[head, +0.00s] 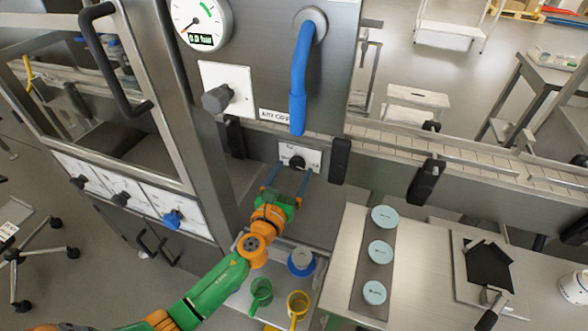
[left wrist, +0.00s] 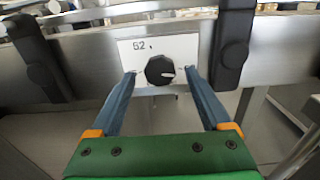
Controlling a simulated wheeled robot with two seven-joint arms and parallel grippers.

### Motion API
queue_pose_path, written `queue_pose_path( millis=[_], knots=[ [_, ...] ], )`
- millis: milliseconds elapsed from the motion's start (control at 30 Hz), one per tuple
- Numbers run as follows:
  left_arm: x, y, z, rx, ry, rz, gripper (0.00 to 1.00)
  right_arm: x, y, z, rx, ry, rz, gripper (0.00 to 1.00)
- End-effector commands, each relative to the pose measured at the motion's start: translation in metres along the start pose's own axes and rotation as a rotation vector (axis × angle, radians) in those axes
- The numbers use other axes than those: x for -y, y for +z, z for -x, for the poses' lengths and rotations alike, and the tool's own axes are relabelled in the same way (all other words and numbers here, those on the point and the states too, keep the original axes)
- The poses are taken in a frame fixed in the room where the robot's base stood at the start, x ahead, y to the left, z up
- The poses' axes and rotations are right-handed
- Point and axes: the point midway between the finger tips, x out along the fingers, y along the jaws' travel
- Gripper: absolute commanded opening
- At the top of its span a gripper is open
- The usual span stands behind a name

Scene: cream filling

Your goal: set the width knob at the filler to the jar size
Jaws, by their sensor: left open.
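The width knob (left wrist: 159,70) is a round black knob with a white pointer mark, set on a white plate (left wrist: 188,46) on the filler's metal rail. The pointer points to the right, and "52" is printed at the plate's upper left. In the head view the knob (head: 297,162) shows small below the blue hose. My left gripper (left wrist: 160,75) is open, its two blue fingers on either side of the knob, with gaps visible between fingers and knob. In the head view the left gripper (head: 290,178) reaches up to the plate. I cannot tell the exact depth of the fingertips. My right gripper is not in view.
A blue hose (head: 299,85) hangs above the plate. A grey knob (head: 217,98) and a gauge (head: 200,22) are on the panel. Black blocks (left wrist: 232,50) flank the plate. Green (head: 261,292) and yellow (head: 298,303) cups stand below; light-blue lids (head: 380,252) lie on the right table.

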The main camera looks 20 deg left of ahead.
Motion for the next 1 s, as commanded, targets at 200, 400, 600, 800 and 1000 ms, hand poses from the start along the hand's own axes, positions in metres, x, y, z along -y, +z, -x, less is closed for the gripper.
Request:
queue_pose_path(
  millis=[200,400,600,800,1000],
  knots=[
    [0.0000,-0.0003,-0.0087,-0.001,0.001,0.003,0.81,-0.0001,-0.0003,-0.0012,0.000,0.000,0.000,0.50],
    [-0.0001,-0.0001,-0.0083,-0.001,0.001,0.004,0.54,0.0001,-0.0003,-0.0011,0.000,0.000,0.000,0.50],
    [-0.0002,-0.0001,-0.0082,-0.001,0.001,0.004,0.00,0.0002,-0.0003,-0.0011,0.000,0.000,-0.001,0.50],
    [-0.0001,-0.0002,-0.0082,0.000,0.001,0.016,0.00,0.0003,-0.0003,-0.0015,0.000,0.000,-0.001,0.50],
    [0.0002,-0.0004,-0.0082,0.000,0.001,0.091,0.00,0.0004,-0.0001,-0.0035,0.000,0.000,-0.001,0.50]
  ],
)
